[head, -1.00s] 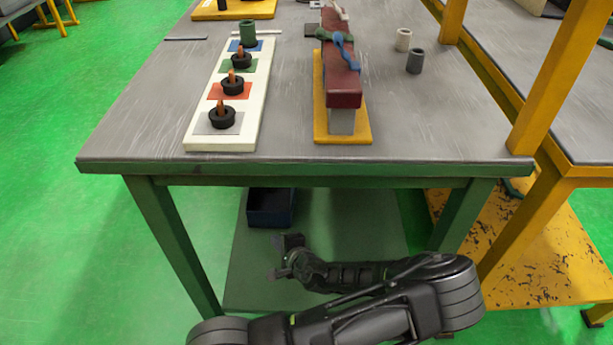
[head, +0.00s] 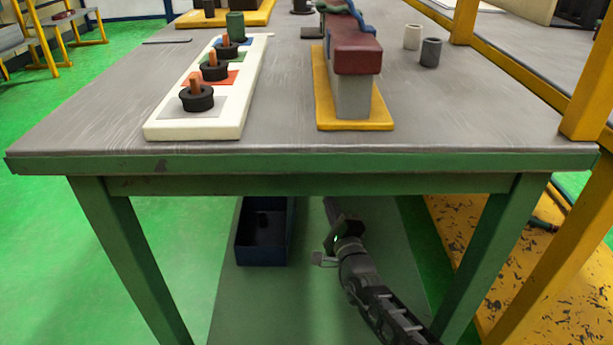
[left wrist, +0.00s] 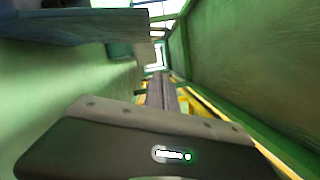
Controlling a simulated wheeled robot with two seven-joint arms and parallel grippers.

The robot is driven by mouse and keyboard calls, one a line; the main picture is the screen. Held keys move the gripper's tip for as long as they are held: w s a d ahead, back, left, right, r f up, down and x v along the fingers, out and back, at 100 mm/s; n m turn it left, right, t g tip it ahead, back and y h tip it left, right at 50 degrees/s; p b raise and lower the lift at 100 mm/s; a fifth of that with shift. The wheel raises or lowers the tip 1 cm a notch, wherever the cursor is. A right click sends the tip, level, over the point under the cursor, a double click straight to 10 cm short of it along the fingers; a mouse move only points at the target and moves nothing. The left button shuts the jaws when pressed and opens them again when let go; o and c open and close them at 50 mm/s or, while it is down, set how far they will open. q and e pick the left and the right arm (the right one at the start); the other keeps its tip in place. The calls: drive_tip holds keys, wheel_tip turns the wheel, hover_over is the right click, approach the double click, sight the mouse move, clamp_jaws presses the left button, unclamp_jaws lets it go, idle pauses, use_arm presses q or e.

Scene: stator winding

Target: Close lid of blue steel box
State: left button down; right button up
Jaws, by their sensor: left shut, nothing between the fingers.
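The blue steel box (head: 264,252) sits under the table on the green lower shelf. Its top looks open in the head view, and I see into its dark inside; the table edge hides its far end. I cannot make out the lid clearly. In the left wrist view, a dark blue surface (left wrist: 75,27) at the upper left looks like the box side. My left gripper (head: 330,207) is under the table, to the right of the box and apart from it. Its fingers (left wrist: 162,88) are shut and empty. My right gripper is out of view.
The table (head: 90,120) overhangs the shelf (head: 300,320), with green legs (head: 130,260) at both sides. On top are a white board (head: 195,130) with black rings on pegs and a yellow-based fixture (head: 355,125).

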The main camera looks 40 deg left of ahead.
use_arm(q)
drive_tip(key=w+a+r+b, duration=0.2)
drive_tip(key=w+a, duration=0.1)
drive_tip(key=a, duration=0.7)
drive_tip(key=shift+w+a+r, duration=0.2)
drive_tip(key=shift+w, duration=0.2)
